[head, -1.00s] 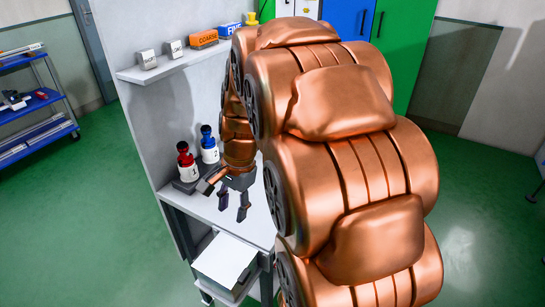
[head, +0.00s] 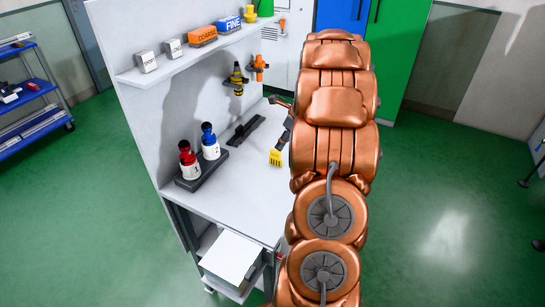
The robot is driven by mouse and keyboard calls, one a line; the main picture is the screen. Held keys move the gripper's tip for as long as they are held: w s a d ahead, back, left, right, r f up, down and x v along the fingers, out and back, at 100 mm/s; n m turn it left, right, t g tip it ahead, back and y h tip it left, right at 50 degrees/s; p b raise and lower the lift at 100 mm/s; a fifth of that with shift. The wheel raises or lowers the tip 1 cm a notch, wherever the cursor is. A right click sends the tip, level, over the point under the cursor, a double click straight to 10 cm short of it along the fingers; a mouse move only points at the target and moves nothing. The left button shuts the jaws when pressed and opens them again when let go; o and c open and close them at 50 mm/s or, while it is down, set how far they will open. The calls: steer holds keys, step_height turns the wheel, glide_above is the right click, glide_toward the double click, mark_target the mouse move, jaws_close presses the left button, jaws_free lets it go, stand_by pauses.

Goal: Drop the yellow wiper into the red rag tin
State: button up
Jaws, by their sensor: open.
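A small yellow piece with dark lines (head: 275,157) lies on the grey bench; it may be the yellow wiper, but I cannot tell for sure. My gripper (head: 277,122) is over the bench, partly hidden behind my arm. Its dark fingers show apart, open, with nothing seen between them. The lower finger is close to the yellow piece; I cannot tell whether they touch. I cannot make out a red rag tin. Only a small red patch (head: 277,256) shows low beside my arm, too hidden to name.
Red-topped (head: 189,165) and blue-topped (head: 209,143) bottles stand in a dark holder on the bench. A dark bar (head: 246,130) lies behind them. A black-yellow tool (head: 237,79) and an orange one (head: 259,66) are at the panel. The shelf (head: 190,52) holds several boxes. The front bench is clear.

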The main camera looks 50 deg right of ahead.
mark_target(277, 151)
steer(key=p+x, duration=0.2)
steer(key=x, duration=0.4)
steer(key=shift+a, duration=0.15)
steer(key=shift+w+f+p, duration=0.2)
steer(key=shift+f+p, duration=0.1)
steer(key=shift+f, duration=0.2)
jaws_close()
